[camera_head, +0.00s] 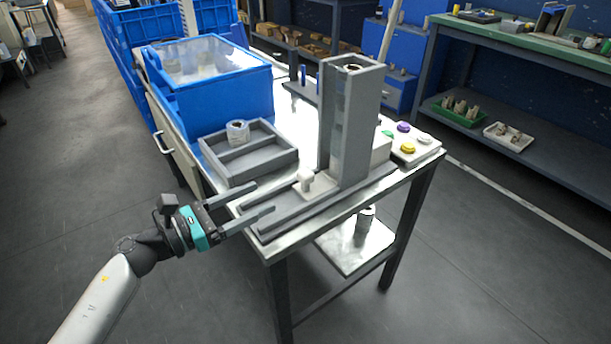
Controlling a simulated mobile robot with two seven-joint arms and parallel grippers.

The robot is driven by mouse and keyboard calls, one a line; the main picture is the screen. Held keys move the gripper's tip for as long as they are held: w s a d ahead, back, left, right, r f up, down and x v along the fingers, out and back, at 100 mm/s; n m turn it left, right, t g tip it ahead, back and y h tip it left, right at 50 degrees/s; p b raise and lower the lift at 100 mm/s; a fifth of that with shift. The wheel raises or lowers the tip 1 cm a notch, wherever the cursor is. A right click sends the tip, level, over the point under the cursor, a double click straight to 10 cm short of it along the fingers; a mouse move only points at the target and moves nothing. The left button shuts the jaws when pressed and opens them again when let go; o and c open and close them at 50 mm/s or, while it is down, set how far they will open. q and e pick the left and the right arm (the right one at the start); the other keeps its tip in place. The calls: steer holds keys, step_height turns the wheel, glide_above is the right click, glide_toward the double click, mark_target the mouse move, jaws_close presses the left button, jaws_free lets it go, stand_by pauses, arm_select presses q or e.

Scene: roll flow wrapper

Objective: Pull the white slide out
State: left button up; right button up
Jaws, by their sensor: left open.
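The white slide (319,188) is a small pale plate with an upright knob (306,179). It lies in the grey channel (283,214) at the foot of the tall grey tower (352,125), and its right part runs up to the tower's base. My left gripper (265,198) is open, with two dark parallel fingers pointing right toward the knob. The fingers are empty and a short way left of the slide, near the table's left front edge. They look apart from the slide; their exact height above the table is hard to tell. My right gripper is not in view.
A grey two-part tray (282,161) with a roll (237,131) stands behind the gripper. A blue bin (222,112) is at the table's back left. A panel with coloured buttons (432,147) is right of the tower. Open floor lies in front of the table.

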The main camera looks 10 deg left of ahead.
mark_target(300, 178)
arm_select(q)
steer(key=b+x, duration=0.1)
steer(key=x, duration=0.9)
steer(key=shift+w+d+f, duration=0.1)
steer(key=shift+w+d, duration=0.1)
steer(key=shift+w, duration=0.05)
steer(key=shift+b+x, duration=0.3)
steer(key=shift+x, duration=0.55)
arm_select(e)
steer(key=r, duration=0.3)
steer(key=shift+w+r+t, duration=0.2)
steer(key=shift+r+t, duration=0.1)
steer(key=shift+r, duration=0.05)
arm_select(q)
jaws_close()
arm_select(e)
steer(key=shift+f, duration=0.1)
